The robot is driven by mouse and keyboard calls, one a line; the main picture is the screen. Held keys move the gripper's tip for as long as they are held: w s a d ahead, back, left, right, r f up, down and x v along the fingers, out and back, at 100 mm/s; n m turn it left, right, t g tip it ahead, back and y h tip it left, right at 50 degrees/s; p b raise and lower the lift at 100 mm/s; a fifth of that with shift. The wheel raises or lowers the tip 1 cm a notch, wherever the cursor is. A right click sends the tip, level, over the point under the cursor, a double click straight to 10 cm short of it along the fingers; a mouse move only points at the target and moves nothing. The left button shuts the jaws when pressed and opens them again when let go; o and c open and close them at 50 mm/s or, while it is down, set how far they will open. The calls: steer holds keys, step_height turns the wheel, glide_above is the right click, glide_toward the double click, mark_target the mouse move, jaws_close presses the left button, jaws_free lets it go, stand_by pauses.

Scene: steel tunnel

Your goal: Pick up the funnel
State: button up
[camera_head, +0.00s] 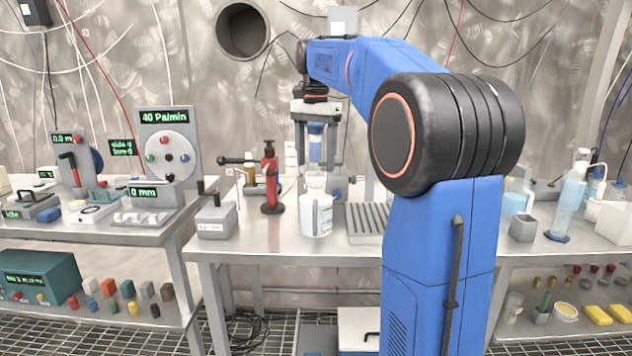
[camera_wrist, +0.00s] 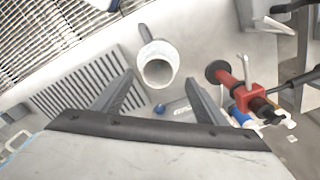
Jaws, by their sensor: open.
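A pale, wide-mouthed piece (camera_head: 316,181) that looks like the funnel sits on top of a white bottle (camera_head: 316,213) near the table's front edge. In the wrist view its round open mouth (camera_wrist: 158,71) faces the camera, close to the gap between my fingertips. Its lower part is hidden there, and I cannot tell clearly where funnel and bottle meet. My gripper (camera_head: 317,163) points down above the table, behind the bottle in the head view. Its two fingers (camera_wrist: 158,78) are spread apart, with nothing held between them.
A red stand (camera_head: 271,180) is close left of the bottle. A grey slotted rack (camera_head: 368,222) lies right of it. A grey box (camera_head: 216,221) stands further left. A blue-and-white container (camera_head: 315,145) shows behind my fingers. Bare tabletop (camera_head: 270,236) lies in front.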

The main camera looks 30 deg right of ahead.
mark_target(316, 174)
steer(key=shift+s+f, duration=0.2)
steer(key=shift+f, duration=2.35)
steer(key=c, duration=1.1)
